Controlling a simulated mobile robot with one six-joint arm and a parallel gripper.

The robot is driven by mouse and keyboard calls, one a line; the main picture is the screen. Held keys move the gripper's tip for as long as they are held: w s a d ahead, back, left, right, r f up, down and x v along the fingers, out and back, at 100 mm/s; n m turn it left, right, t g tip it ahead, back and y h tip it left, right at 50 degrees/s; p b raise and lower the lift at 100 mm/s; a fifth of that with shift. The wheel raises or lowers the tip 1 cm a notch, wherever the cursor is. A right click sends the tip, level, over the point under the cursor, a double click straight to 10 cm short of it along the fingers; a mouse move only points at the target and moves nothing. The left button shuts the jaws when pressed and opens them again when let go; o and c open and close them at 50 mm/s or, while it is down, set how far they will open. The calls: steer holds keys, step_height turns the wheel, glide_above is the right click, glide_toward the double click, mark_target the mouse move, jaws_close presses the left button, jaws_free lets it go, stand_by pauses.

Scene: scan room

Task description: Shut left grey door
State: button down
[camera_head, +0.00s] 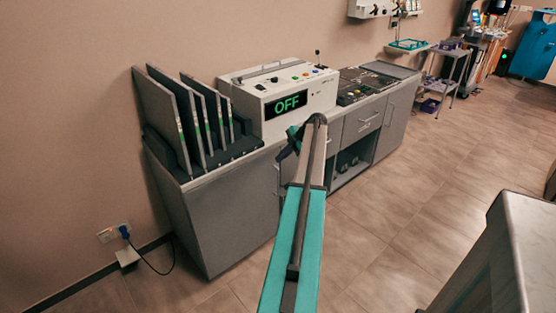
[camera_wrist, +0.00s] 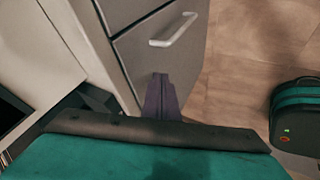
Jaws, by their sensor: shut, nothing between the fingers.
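The left grey door (camera_head: 235,212) is the broad grey panel at the left end of the cabinet front in the head view. A slim handle shows near its right edge, beside my arm. It looks roughly flush with the cabinet front; my arm hides its right side, so I cannot tell if it stands ajar. My gripper (camera_wrist: 163,97) is shut and empty in the wrist view, close to a grey front with a pale bar handle (camera_wrist: 174,30). I cannot tell whether it touches that front.
On the cabinet top are upright grey panels (camera_head: 163,118) and a white console (camera_head: 300,100) reading OFF. An open compartment (camera_head: 350,163) lies right of my arm, under a drawer (camera_head: 363,120). A pale-topped counter (camera_head: 520,235) stands at right. The floor (camera_head: 410,205) between is clear.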

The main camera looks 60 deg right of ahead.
steer(key=v, duration=0.8)
steer(key=shift+d+b, duration=0.25)
steer(key=shift+b, duration=0.1)
